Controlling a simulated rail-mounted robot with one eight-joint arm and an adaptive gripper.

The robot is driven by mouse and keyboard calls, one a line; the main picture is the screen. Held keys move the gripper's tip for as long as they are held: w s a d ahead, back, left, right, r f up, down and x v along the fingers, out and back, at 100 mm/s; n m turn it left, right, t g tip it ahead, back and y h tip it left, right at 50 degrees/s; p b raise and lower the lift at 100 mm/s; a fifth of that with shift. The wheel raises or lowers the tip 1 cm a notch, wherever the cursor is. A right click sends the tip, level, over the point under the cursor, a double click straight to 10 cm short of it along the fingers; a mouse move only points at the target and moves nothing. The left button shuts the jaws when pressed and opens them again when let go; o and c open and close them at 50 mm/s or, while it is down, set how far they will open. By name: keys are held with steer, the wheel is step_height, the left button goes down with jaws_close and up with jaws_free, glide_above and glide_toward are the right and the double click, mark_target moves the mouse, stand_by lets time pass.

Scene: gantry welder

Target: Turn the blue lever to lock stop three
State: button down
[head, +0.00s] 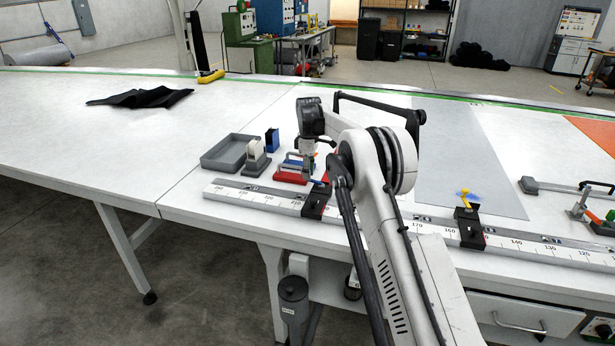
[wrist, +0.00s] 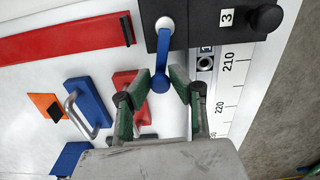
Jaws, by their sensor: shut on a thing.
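Stop three is a black block marked 3 (wrist: 205,28); in the head view it is the black stop (head: 317,203) at the left part of the ruler rail.
The ruler rail (head: 255,196) runs along the table's front edge. A second black stop (head: 470,232) with a yellow handle sits farther right. Red and blue blocks (wrist: 89,101) lie beside my gripper. A grey tray (head: 213,160) stands to the left. The left table is mostly clear.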

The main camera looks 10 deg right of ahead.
steer(key=m, duration=0.1)
steer(key=w+d+m+b, duration=0.1)
steer(key=shift+m, duration=0.4)
steer(key=d+m, duration=0.1)
steer(key=m, duration=0.2)
steer(key=shift+w+d+m+b, duration=0.3)
steer(key=shift+w+d+b, duration=0.05)
steer(key=m, duration=0.1)
steer(key=d+m, duration=0.1)
steer(key=m, duration=0.1)
steer(key=shift+w+d, duration=0.1)
steer(key=shift+d, duration=0.15)
steer(key=shift+d+m+b, duration=0.25)
steer(key=shift+d+m, duration=0.15)
steer(key=shift+m, duration=0.45)
steer(key=shift+d+m+b, duration=0.2)
steer(key=shift+d+m, duration=0.15)
steer(key=shift+m, duration=0.5)
steer(key=c, duration=1.6)
jaws_free()
steer(key=shift+r, duration=0.1)
